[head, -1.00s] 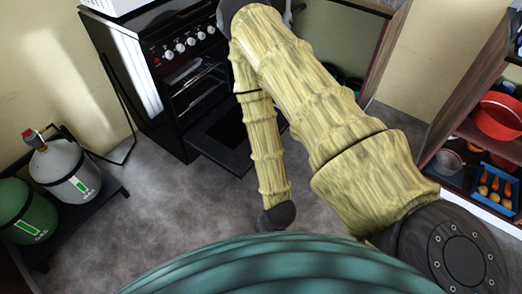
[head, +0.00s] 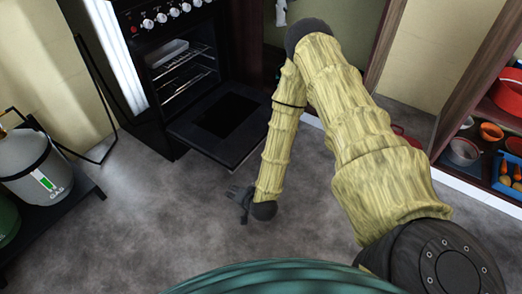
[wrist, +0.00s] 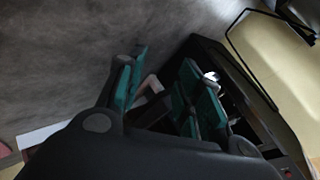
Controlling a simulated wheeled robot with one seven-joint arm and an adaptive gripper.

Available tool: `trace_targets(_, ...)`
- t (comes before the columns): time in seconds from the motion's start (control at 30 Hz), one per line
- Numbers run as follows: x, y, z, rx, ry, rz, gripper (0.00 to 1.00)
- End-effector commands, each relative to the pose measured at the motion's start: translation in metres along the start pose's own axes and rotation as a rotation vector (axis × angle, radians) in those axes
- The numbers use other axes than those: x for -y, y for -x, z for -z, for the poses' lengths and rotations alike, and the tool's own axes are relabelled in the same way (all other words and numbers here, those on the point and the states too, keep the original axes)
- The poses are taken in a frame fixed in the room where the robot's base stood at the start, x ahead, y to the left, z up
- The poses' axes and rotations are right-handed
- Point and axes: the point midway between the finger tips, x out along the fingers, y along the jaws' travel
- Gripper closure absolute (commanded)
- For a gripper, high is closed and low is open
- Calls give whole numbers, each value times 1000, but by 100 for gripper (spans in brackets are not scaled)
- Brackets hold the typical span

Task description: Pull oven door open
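The black oven (head: 160,80) stands at the upper left in the head view. Its door (head: 180,128) is folded down and lies about level, sticking out over the floor with its dark window facing up. The wire racks inside show. My gripper (head: 240,194) is at the lower end of my arm in the head view, in front of the door and apart from it. In the wrist view my gripper (wrist: 163,88) has its teal-padded fingers spread, with nothing clearly held between them. The oven shows behind the fingers there. The door handle cannot be made out.
Gas bottles (head: 32,165) stand on a low dark stand at the left. A thin black frame (head: 98,150) leans by the oven's left side. A shelf (head: 455,120) with a red pot (head: 508,95) is at the right. The grey floor (head: 150,225) before the oven is clear.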

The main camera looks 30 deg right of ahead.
Motion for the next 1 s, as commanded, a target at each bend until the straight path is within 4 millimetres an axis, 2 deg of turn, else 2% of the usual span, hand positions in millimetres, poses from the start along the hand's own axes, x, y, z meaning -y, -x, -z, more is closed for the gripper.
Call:
trace_targets(0.03, -12, -21, 4, -33, -36, 21, 64)
trace_targets(0.1, -17, -38, 15, -76, -84, 52, 64)
trace_targets(0.3, -31, -79, 48, -194, -217, 142, 64)
trace_targets(0.5, -49, -110, 86, -310, -342, 236, 64)
trace_targets(0.73, -72, -135, 142, -458, -485, 363, 64)
trace_targets(0.9, -87, -139, 187, -564, -582, 463, 64)
trace_targets(1.0, -92, -138, 206, -606, -619, 507, 64)
